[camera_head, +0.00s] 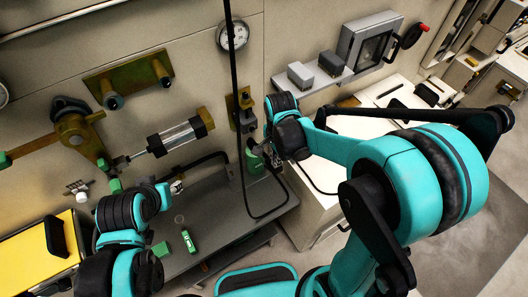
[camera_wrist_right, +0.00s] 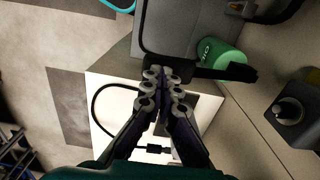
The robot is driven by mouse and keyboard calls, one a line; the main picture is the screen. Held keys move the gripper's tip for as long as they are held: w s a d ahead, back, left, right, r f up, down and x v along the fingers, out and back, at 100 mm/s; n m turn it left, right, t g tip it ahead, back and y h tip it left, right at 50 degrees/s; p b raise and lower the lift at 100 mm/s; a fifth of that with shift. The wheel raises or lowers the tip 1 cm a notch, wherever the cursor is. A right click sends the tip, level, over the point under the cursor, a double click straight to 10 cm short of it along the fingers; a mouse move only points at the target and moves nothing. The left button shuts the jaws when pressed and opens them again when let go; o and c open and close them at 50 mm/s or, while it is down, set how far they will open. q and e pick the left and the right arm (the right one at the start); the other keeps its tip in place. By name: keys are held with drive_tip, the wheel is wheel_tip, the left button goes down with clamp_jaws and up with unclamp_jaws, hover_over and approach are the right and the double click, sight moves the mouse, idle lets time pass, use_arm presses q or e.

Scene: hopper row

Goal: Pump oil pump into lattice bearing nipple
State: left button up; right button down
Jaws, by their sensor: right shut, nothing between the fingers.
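A green cylinder with pale lettering, seemingly the oil pump (camera_wrist_right: 222,58), is at the upper right in the right wrist view, with a black bar across its near side. In the head view it is on the far part of the dark bench (camera_head: 253,165). My right gripper (camera_head: 268,152) is just beside it. In the right wrist view my right gripper (camera_wrist_right: 164,78) is shut and empty, its tips left of the cylinder and apart from it. My left gripper (camera_head: 176,187) is small above the bench; its jaws are unclear. A small grey lattice-like piece (camera_head: 76,187) is near the wall at left; I cannot make out a nipple.
A green bottle (camera_head: 188,240) is on the dark bench (camera_head: 215,222). A black hose (camera_head: 236,110) hangs down in front of the wall and loops over the bench. Brass valve fittings (camera_head: 75,130) and a glass cylinder (camera_head: 178,135) project from the wall. A white cabinet (camera_head: 315,190) stands right.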

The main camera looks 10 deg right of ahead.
sight(278, 169)
drive_tip(key=shift+s+d+f+b, duration=0.15)
drive_tip(key=shift+s+f+b, duration=0.2)
drive_tip(key=shift+f+b, duration=0.4)
drive_tip(key=shift+s+d+f+b, duration=0.1)
drive_tip(key=shift+s+f+b, duration=0.3)
drive_tip(key=shift+f, duration=0.55)
drive_tip(key=shift+w, duration=0.1)
wheel_tip(278, 169, down, 4)
drive_tip(key=b, duration=0.3)
drive_tip(key=shift+f+b, duration=0.1)
drive_tip(key=shift+b, duration=0.3)
drive_tip(key=shift+w+a+r+p, duration=0.15)
drive_tip(key=shift+w+r+p, duration=0.3)
drive_tip(key=shift+r+p, duration=1.15)
drive_tip(key=shift+w+a+r+p, duration=0.2)
drive_tip(key=shift+w+r+p, duration=0.2)
drive_tip(key=shift+r+p, duration=1.25)
drive_tip(key=shift+w+a+r+p, duration=0.15)
drive_tip(key=shift+w+r+p, duration=0.5)
drive_tip(key=shift+r, duration=1.7)
drive_tip(key=shift+s, duration=0.2)
drive_tip(key=shift+r+p, duration=0.1)
drive_tip(key=shift+p, duration=0.2)
